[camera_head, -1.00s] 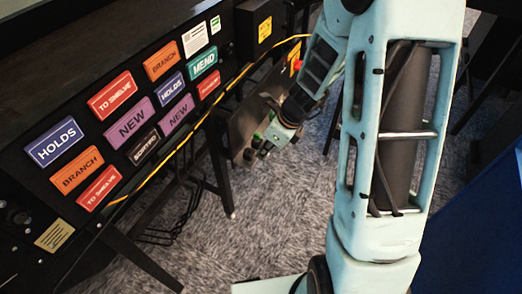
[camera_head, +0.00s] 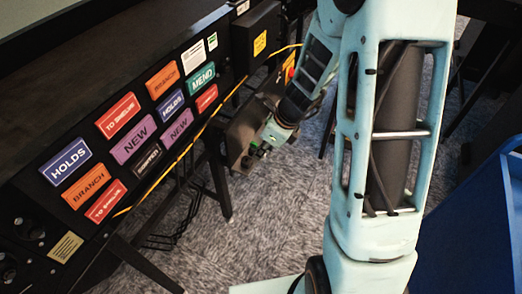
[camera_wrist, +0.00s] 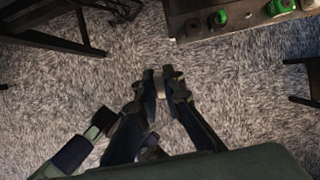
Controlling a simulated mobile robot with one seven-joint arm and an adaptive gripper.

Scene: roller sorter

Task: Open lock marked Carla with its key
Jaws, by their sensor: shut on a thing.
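My gripper (camera_wrist: 162,75) is shut on a small pale piece (camera_wrist: 159,88), seen between the fingertips in the wrist view. It looks like the key, but its outline is too small to be sure. No lock marked Carla can be read.
The black sorter panel (camera_head: 35,200) has several coloured labels such as HOLDS (camera_head: 65,161). A yellow cable (camera_head: 185,150) runs along its edge. Black table legs (camera_head: 220,180) stand below it. A blue bin (camera_head: 470,220) is at the right. Grey carpet (camera_head: 265,215) lies open between.

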